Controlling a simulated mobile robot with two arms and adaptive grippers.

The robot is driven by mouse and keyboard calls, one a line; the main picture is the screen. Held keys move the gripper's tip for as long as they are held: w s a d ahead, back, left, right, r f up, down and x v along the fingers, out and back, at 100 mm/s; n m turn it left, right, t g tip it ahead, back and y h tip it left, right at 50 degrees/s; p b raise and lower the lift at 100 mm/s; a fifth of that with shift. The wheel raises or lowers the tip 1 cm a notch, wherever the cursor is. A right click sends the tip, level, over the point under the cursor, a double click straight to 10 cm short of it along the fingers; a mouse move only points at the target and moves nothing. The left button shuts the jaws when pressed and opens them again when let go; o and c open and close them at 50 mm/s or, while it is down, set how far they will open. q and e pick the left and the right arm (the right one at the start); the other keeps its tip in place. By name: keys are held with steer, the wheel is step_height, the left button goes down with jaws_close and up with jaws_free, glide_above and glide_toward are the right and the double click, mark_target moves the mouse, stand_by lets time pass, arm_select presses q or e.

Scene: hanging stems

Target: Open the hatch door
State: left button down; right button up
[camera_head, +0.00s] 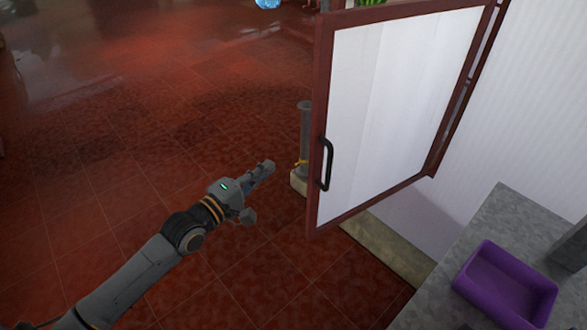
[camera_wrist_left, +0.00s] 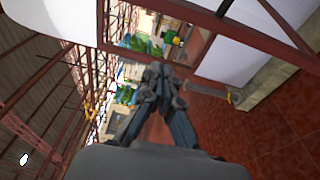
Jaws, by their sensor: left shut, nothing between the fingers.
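The hatch door (camera_head: 400,100) is a white panel in a dark red frame, with a black bar handle (camera_head: 327,163) on its near-left edge. It stands swung out at an angle from the white wall. My left gripper (camera_head: 267,168) is to the left of the handle, apart from it, and shut with nothing held. In the left wrist view the gripper's fingers (camera_wrist_left: 160,72) come together in the middle, and a red frame with a white panel (camera_wrist_left: 130,12) shows beyond them. My right gripper is in neither view.
A grey post (camera_head: 305,130) on a pale base stands just behind the door's handle edge. A grey counter (camera_head: 490,225) with a purple tray (camera_head: 505,287) is at the lower right. The red tiled floor (camera_head: 130,130) on the left is clear around my left arm.

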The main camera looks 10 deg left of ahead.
arm_select(q)
steer(key=b+x, duration=0.5)
steer(key=x, duration=0.5)
steer(key=s+d, duration=0.3)
steer(key=shift+p, duration=0.4)
